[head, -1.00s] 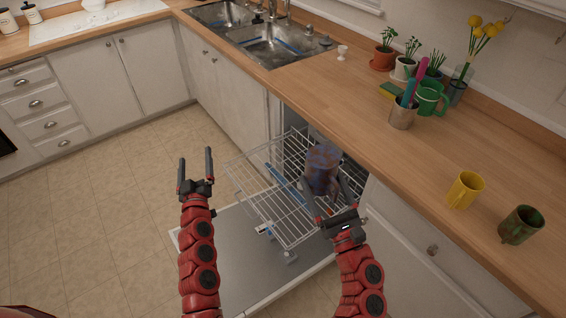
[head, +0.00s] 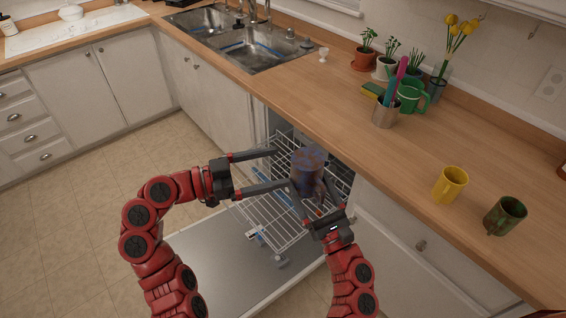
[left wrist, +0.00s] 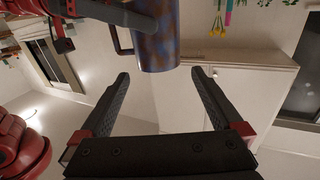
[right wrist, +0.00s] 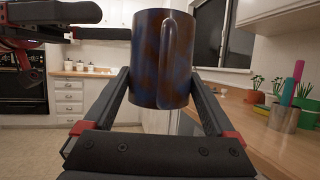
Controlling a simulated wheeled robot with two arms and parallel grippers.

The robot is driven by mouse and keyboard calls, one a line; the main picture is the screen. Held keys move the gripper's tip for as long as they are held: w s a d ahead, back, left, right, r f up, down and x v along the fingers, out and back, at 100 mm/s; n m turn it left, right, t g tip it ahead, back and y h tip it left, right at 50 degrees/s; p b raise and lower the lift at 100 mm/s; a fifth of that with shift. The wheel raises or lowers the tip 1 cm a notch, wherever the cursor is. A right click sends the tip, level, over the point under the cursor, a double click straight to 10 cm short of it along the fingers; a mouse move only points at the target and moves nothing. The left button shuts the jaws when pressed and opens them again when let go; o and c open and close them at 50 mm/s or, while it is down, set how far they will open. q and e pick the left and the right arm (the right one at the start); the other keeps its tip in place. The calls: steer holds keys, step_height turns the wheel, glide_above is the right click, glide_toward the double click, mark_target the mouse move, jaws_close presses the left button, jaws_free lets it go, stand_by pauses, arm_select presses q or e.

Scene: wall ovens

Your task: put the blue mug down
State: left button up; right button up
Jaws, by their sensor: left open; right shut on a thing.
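The blue mug (head: 308,172) has brown blotches and is held upright above the dishwasher's wire rack (head: 262,222). My right gripper (head: 309,196) is shut on it; in the right wrist view the mug (right wrist: 163,60) sits between the fingers, its handle facing the camera. My left gripper (head: 282,170) is open, its fingers pointing right toward the mug, close to its left side. In the left wrist view the mug (left wrist: 157,42) is beyond the open fingers, with nothing between them.
The dishwasher door (head: 215,255) is open below.

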mark_target(320, 157)
arm_select(q)
steer(key=x, duration=1.1)
steer(key=shift+w+d, duration=0.15)
steer(key=shift+d, duration=0.2)
steer(key=shift+c, duration=0.2)
steer(key=c, duration=1.2)
steer(key=shift+r, duration=0.1)
steer(key=shift+c, duration=0.7)
arm_select(e)
steer(key=o, duration=1.3)
steer(key=shift+o, duration=0.2)
